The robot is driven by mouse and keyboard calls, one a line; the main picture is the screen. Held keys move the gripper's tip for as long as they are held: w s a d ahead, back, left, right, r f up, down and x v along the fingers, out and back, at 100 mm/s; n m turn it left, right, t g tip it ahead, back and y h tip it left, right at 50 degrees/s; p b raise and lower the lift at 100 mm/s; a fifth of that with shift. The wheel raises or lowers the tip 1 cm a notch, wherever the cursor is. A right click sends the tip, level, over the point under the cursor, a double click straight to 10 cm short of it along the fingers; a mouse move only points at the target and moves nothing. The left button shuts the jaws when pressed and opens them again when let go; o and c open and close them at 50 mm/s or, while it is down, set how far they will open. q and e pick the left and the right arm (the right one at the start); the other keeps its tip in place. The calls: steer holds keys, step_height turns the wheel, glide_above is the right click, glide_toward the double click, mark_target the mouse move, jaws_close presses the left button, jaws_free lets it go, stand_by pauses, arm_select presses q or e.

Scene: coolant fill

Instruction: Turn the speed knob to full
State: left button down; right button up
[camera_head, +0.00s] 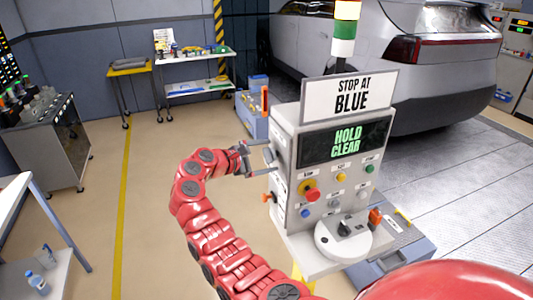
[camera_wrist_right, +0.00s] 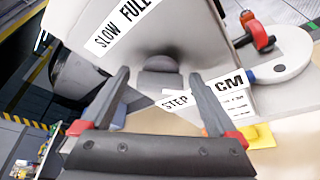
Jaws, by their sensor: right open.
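The grey control console (camera_head: 283,165) stands upright right of centre, its screen (camera_head: 345,140) reading HOLD CLEAR. My right gripper (camera_head: 257,158) is at the console's left side panel, jaws open. In the right wrist view, the open fingers (camera_wrist_right: 160,76) point at that panel, one on each side of a rounded grey knob (camera_wrist_right: 160,83). A white label SLOW FULL (camera_wrist_right: 123,25) lies above the knob, and a STEP label (camera_wrist_right: 176,102) below it. I cannot tell whether the fingers touch the knob, or which way it is set. My left gripper is not in view.
The console front carries a red mushroom button (camera_head: 312,195) and several smaller buttons. A white round dial plate (camera_head: 342,236) juts out below. A STOP AT BLUE sign (camera_head: 350,95) tops the console. A silver car (camera_head: 400,60) stands behind; floor to the left is clear.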

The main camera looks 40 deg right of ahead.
steer(key=shift+c, duration=0.3)
steer(key=c, duration=1.3)
steer(key=shift+f+m+t+b, duration=0.2)
steer(key=shift+m+t+b, duration=0.15)
steer(key=shift+b, duration=0.7)
steer(key=m+h+b, duration=0.1)
steer(key=m+b, duration=0.3)
steer(key=b, duration=0.3)
steer(key=m+h+b, duration=0.2)
steer(key=m+b, duration=0.2)
steer(key=b, duration=0.3)
steer(key=m+h+b, duration=0.2)
steer(key=m+b, duration=0.3)
steer(key=b, duration=0.3)
steer(key=shift+f+t, duration=0.15)
steer(key=shift+t, duration=0.2)
steer(key=shift+r+m+g+h+b, duration=0.25)
steer(key=shift+m+g+h+b, duration=0.35)
steer(key=shift+m+b, duration=0.8)
steer(key=shift+r+m, duration=0.1)
steer(key=shift+m, duration=0.25)
steer(key=o, duration=1.4)
steer(key=shift+c, duration=0.2)
